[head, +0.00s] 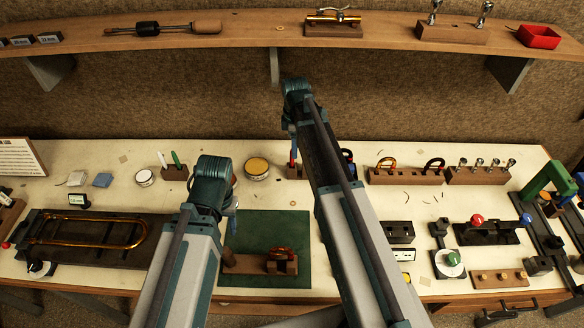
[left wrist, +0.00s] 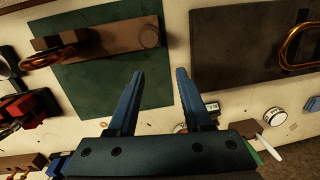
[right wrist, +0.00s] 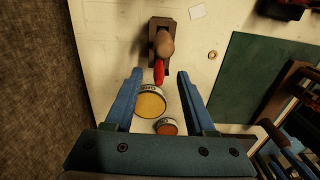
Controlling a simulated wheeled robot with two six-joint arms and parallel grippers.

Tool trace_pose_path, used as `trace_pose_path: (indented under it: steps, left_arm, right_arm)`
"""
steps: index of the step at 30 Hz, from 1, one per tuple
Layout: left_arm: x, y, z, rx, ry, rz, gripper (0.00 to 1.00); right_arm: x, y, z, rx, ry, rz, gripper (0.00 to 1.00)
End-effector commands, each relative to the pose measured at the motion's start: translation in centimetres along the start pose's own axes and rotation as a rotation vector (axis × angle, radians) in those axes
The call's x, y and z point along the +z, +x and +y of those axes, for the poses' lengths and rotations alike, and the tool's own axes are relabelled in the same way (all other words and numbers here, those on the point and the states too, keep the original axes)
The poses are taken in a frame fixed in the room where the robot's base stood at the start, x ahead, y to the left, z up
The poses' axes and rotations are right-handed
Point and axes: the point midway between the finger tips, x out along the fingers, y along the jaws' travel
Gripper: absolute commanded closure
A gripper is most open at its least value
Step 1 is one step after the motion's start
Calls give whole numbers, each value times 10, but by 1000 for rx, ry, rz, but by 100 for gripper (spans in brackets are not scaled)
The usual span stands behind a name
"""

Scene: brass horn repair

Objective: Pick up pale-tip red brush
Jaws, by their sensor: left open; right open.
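The red brush (right wrist: 158,72) stands in a small wooden block (right wrist: 154,22) in the right wrist view. A rounded tan piece (right wrist: 164,43) adjoins its red part; I cannot tell whether this is its pale tip. In the head view, a bit of red (head: 293,156) shows above the block (head: 295,172), partly covered by my right arm. My right gripper (right wrist: 159,72) is open and empty, with the red part between its fingertips in the picture; no contact shows. My left gripper (left wrist: 160,73) is open and empty near the edge of the green mat (left wrist: 80,95).
Two round tins (right wrist: 151,104) (right wrist: 167,127) lie close to the brush block. Another block (head: 174,172) holds a white and a green stick. A wooden fixture (head: 240,265) sits on the green mat. A shelf (head: 240,32) runs above the back of the bench.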

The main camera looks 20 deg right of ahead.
Motion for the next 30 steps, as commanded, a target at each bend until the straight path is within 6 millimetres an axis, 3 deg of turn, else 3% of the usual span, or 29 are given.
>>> trace_pose_path:
  steps: [8,21,30]
  left_arm:
    - [0,6,1,0,1,0,50]
    - [-3,54,5,0,-2,0,50]
    - [-3,54,5,0,-2,0,50]
  right_arm:
    - [-1,6,0,0,0,0,45]
    - [-8,54,1,0,0,0,45]
    - [-8,54,1,0,0,0,45]
